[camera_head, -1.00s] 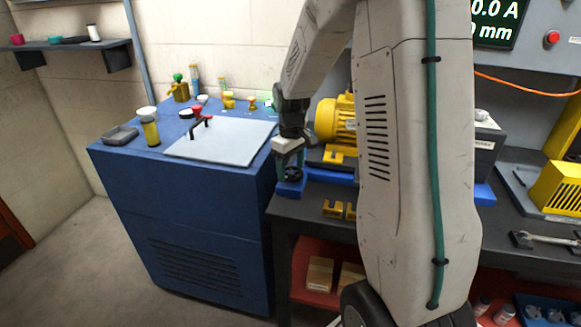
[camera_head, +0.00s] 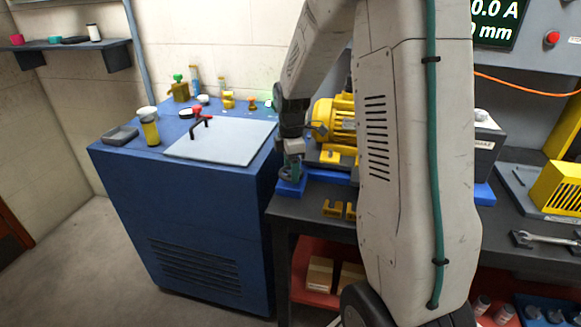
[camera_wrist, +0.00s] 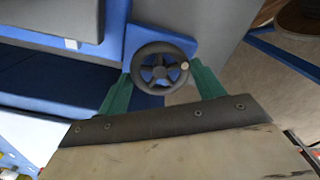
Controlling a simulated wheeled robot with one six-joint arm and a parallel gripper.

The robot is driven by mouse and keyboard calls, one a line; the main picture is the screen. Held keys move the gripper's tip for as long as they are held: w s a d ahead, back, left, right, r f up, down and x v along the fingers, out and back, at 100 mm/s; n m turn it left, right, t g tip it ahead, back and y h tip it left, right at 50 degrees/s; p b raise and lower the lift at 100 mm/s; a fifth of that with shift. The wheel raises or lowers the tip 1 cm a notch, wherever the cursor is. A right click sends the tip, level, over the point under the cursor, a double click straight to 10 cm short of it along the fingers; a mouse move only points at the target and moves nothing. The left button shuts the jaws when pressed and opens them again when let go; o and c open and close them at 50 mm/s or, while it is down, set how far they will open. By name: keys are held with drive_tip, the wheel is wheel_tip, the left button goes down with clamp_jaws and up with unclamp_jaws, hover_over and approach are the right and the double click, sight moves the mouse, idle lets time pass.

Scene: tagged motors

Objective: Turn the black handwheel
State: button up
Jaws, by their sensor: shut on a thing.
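The black handwheel (camera_wrist: 145,57) is a spoked wheel with a pale knob on its rim, in the wrist view. It is mounted on a blue block (camera_wrist: 188,44), which shows in the head view (camera_head: 291,188) at the left corner of the dark bench. My gripper (camera_wrist: 161,75) has green fingers, one on each side of the wheel, and is shut on its rim. In the head view my gripper (camera_head: 291,172) points down at the block, and the wheel is mostly hidden there.
A yellow motor (camera_head: 333,118) stands just right of my gripper on the dark bench (camera_head: 315,195). Yellow brackets (camera_head: 333,208) lie in front of it. A blue cabinet (camera_head: 190,220) with a light plate and several fittings stands to the left.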

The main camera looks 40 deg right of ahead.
drive_tip(key=n, duration=0.5)
drive_tip(key=shift+s+f+n, duration=0.1)
drive_tip(key=shift+s+n, duration=0.1)
drive_tip(key=shift+n, duration=0.1)
drive_tip(key=n, duration=0.4)
drive_tip(key=shift+n, duration=0.4)
drive_tip(key=o, duration=1)
drive_tip(key=shift+d, duration=0.1)
drive_tip(key=shift+c, duration=0.2)
drive_tip(key=shift+w, duration=0.1)
drive_tip(key=shift+r, duration=0.2)
wheel_tip(320, 180, up, 8)
drive_tip(key=shift+f, duration=0.2)
